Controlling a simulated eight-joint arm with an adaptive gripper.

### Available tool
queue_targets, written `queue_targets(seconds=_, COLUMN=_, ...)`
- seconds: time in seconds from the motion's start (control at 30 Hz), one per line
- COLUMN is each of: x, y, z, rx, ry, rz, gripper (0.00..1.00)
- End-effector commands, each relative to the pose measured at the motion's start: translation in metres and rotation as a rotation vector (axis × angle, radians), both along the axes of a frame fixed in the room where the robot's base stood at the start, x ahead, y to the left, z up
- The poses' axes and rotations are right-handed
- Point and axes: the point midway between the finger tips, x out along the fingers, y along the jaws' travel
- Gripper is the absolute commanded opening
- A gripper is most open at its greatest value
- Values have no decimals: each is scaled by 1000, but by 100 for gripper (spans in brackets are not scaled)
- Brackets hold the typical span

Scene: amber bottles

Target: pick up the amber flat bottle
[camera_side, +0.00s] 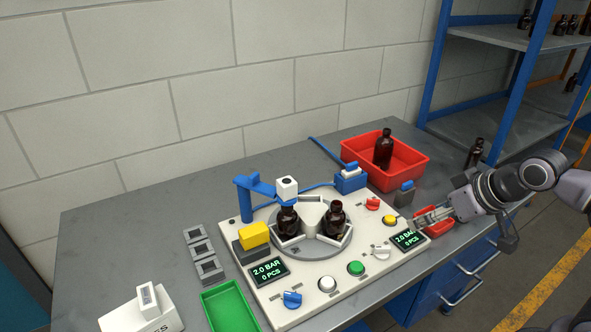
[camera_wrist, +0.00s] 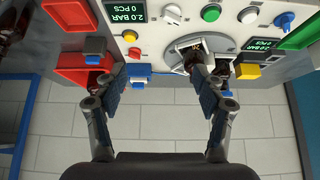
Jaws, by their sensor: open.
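Several dark amber bottles show, and I cannot tell for certain which is the flat one. One bottle (camera_side: 383,150) stands upright in the large red bin (camera_side: 414,172). Two more, a left one (camera_side: 288,221) and a right one (camera_side: 334,219), stand in the round grey fixture (camera_side: 309,252) on the white panel. Another bottle (camera_side: 475,153) stands at the table's right end, behind my arm. My gripper (camera_side: 424,218) is open and empty, above the panel's right edge by the small red tray (camera_side: 440,226). In the wrist view its fingers (camera_wrist: 155,76) are wide apart, with no bottle between them.
The white panel (camera_side: 325,285) carries knobs and displays. A blue arm with a white head (camera_side: 287,187) overhangs the left fixture bottle. A yellow block (camera_side: 254,234), grey blocks (camera_side: 206,258) and a green tray (camera_side: 232,307) lie left.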

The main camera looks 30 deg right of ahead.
Motion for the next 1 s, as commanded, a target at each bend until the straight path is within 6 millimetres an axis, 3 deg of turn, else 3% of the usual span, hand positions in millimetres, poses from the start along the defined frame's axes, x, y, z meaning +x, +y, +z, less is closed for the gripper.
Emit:
queue_targets(seconds=0.17, x=15, y=-25, z=4, rx=25, ry=40, rz=-145, gripper=70)
queue_targets(seconds=0.37, x=41, y=-80, z=4, rx=76, ry=111, rz=-457, gripper=70)
queue_targets(seconds=0.6, x=62, y=-157, z=-10, rx=124, ry=167, rz=-857, gripper=70)
queue_targets(seconds=0.8, x=68, y=-221, z=-32, rx=150, ry=186, rz=-1181, gripper=70)
queue_targets(seconds=1.0, x=65, y=-259, z=-48, rx=159, ry=187, rz=-1382, gripper=70)
